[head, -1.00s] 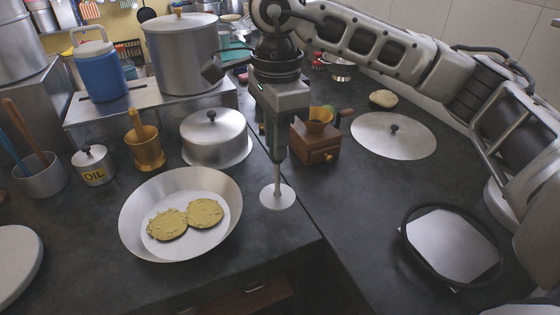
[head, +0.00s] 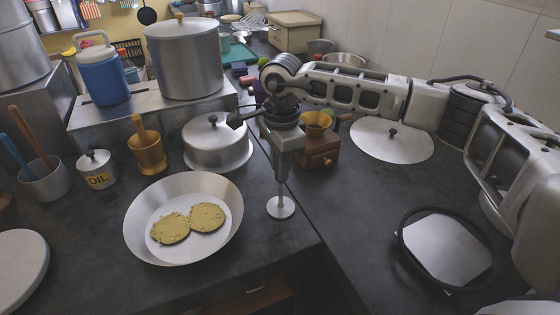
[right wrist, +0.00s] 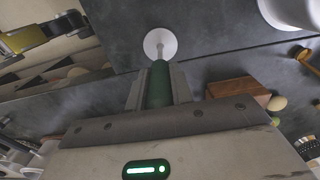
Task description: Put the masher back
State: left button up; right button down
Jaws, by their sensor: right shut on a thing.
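The masher has a round white disc (head: 281,208) on a thin stem below a green handle. My right gripper (head: 281,168) is shut on the handle and holds the masher roughly upright, disc down, over the dark counter near its front edge. In the right wrist view the disc (right wrist: 160,43) shows beyond the green handle (right wrist: 159,85), which sits between my right gripper's fingers (right wrist: 158,80). I cannot tell whether the disc touches the counter. My left gripper is not in view.
A wide metal pan (head: 135,222) with two yellowish patties stands left of the masher. A lidded pot (head: 215,150) and a wooden grinder (head: 318,155) stand behind. A flat round lid (head: 385,145) lies at back right.

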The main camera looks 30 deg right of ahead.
jog(key=shift+f, duration=0.15)
jog(key=c, duration=1.2)
grip_release()
jog(key=shift+c, duration=0.2)
notch_tip(320, 180, up, 12)
jog(key=shift+d+r+b, duration=0.1)
jog(key=shift+r+b, duration=0.1)
jog(key=shift+b, duration=0.55)
